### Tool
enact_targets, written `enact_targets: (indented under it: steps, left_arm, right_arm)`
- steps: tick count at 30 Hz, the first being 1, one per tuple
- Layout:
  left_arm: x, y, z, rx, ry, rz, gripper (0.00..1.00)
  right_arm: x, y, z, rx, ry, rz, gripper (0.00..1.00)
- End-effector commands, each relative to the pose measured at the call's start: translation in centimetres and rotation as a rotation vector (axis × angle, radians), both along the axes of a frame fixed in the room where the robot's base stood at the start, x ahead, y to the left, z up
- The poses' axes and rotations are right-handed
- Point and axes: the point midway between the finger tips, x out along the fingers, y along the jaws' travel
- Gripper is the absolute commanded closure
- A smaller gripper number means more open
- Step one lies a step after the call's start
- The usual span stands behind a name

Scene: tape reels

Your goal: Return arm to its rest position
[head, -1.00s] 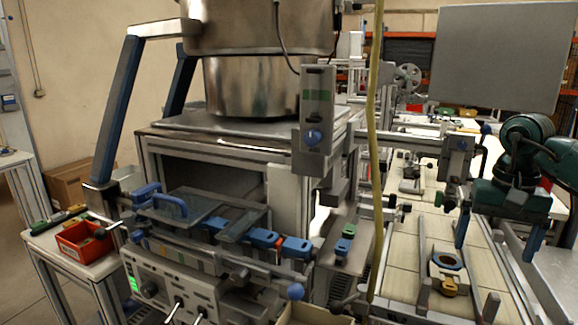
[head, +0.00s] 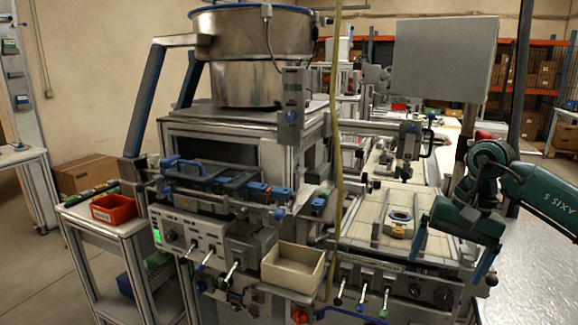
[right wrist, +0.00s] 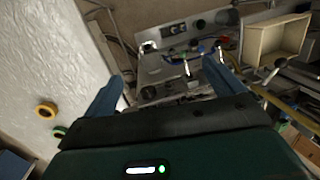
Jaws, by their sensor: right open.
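My right gripper (head: 455,252) is at the right of the head view, at the end of my green arm. Its two blue fingers are apart, with nothing between them. It hangs in the air by the front right of the tiled bench (head: 376,205). In the right wrist view the gripper (right wrist: 166,82) also shows open and empty, above a control panel with levers. A dark ring-shaped part (head: 400,214) with a yellow piece (head: 398,232) lies on the tiled bench, apart from the gripper. My left gripper is not in view.
A cream open box (head: 293,268) stands in front of the machine, and a red bin (head: 113,209) sits on the left side table. A yellow hose (head: 337,120) hangs between the machines. In the right wrist view, a yellow ring (right wrist: 46,110) lies on a pale surface.

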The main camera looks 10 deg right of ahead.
Motion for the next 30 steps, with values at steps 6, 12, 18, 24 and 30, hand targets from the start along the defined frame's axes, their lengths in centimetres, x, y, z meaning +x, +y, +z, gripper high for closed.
enact_targets:
  steps: [6,12,18,24,30]
  left_arm:
    - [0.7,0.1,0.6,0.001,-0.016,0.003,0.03]
    - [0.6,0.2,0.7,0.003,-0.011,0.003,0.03]
    - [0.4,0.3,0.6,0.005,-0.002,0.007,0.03]
    - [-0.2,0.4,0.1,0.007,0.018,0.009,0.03]
    - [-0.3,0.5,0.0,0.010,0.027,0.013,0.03]
  right_arm:
    - [-1.2,12.2,-5.4,0.388,0.144,-0.134,0.06]
    - [-4.9,24.9,-6.5,0.900,0.557,-0.483,0.06]
    - [-6.1,30.3,-4.9,1.303,1.206,-0.989,0.06]
    - [-4.8,28.7,-7.5,1.514,2.028,-1.576,0.06]
    - [-6.8,23.5,-17.0,-0.873,-1.743,1.259,0.06]
